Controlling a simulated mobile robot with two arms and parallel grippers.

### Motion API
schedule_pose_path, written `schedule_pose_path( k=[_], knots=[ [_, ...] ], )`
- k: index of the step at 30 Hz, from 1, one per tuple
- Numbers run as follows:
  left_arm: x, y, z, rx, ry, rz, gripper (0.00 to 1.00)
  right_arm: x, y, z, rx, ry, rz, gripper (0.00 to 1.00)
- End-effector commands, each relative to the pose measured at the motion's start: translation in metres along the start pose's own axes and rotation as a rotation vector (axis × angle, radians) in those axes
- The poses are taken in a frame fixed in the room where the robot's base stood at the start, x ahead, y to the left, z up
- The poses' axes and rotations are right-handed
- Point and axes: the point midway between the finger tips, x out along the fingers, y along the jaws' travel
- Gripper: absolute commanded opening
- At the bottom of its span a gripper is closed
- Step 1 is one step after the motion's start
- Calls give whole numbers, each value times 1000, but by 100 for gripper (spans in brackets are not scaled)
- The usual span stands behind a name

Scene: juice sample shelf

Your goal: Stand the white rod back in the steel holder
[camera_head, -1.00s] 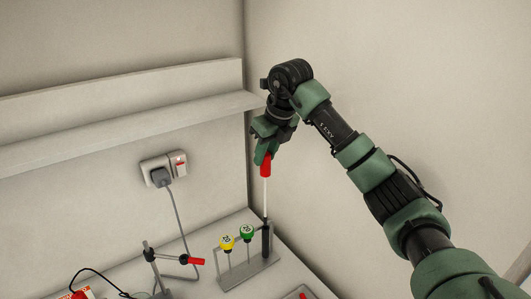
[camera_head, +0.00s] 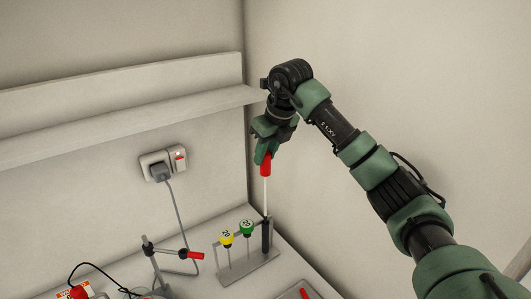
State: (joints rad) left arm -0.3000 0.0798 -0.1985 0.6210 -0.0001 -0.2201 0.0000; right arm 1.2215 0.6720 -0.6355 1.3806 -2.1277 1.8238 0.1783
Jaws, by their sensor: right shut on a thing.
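The white rod (camera_head: 265,195) hangs upright with its red grip (camera_head: 265,167) at the top. My right gripper (camera_head: 264,157) is shut on the red grip. The rod's lower end meets a black upright cylinder (camera_head: 267,236) at the right end of the steel holder (camera_head: 250,270); I cannot tell how far it goes in. The holder also carries a yellow-topped piece (camera_head: 227,238) and a green-topped piece (camera_head: 247,227). My left gripper is out of view.
A small stand with a red-tipped arm (camera_head: 194,255) is left of the holder. A wall socket (camera_head: 163,163) has a plug and a hanging cable. A long shelf (camera_head: 130,125) runs along the back wall. Another red-marked item (camera_head: 304,293) lies at the bottom edge.

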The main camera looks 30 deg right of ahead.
Motion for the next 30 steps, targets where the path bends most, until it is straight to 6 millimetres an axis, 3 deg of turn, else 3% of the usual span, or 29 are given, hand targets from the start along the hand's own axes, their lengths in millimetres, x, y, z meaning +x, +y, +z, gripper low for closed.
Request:
schedule_pose_path(
  k=[30],
  knots=[
    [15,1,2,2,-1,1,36,22,0,-8,1,0,-1,0]
  ],
)
